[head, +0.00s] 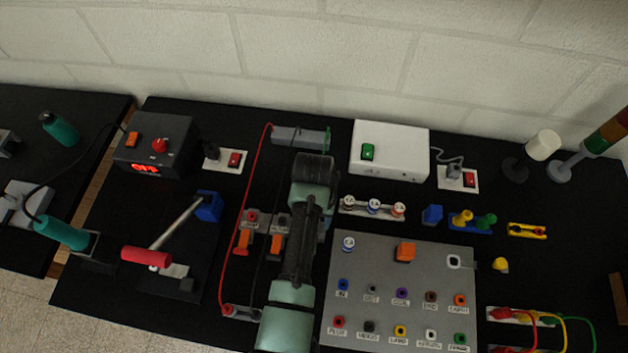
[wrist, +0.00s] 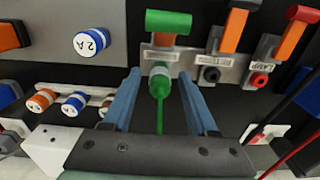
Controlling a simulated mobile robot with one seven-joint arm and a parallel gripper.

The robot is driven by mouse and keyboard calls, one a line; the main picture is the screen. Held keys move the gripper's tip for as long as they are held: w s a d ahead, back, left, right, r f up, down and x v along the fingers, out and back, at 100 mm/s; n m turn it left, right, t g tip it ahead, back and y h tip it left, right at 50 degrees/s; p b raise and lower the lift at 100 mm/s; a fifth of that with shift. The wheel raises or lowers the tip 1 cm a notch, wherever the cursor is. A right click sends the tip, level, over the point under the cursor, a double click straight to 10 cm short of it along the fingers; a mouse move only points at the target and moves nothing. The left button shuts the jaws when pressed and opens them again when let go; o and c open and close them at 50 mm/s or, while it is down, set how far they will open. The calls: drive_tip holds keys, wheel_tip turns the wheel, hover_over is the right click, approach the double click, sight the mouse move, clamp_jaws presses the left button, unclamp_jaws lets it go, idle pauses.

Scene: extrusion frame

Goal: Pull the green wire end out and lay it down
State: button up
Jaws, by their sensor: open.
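The green wire end is a green plug (wrist: 160,80) with a pale collar, and its thin green wire (wrist: 160,118) runs down in the wrist view. The plug sits at the grey plate below a green T-shaped lever (wrist: 168,22). My gripper (wrist: 159,74) is open, with one blue finger on each side of the plug. Gaps show between plug and fingers. In the head view, my arm hides the plug and fingers. A green wire piece (head: 326,140) shows at the grey terminal block (head: 300,135) by the wall.
Orange levers (wrist: 232,30) and a red socket (wrist: 259,80) stand close on the wrist view's right. A red wire (head: 236,215) runs left of my arm. Fuse holders (head: 373,207) and a grey socket panel (head: 380,260) lie right of it. Bare black bench shows left of the red wire.

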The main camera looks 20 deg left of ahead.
idle(0.3)
clamp_jaws()
idle(0.4)
drive_tip(key=shift+r, duration=0.2)
idle(0.9)
drive_tip(key=shift+r+p, duration=2.85)
drive_tip(key=shift+p, duration=0.35)
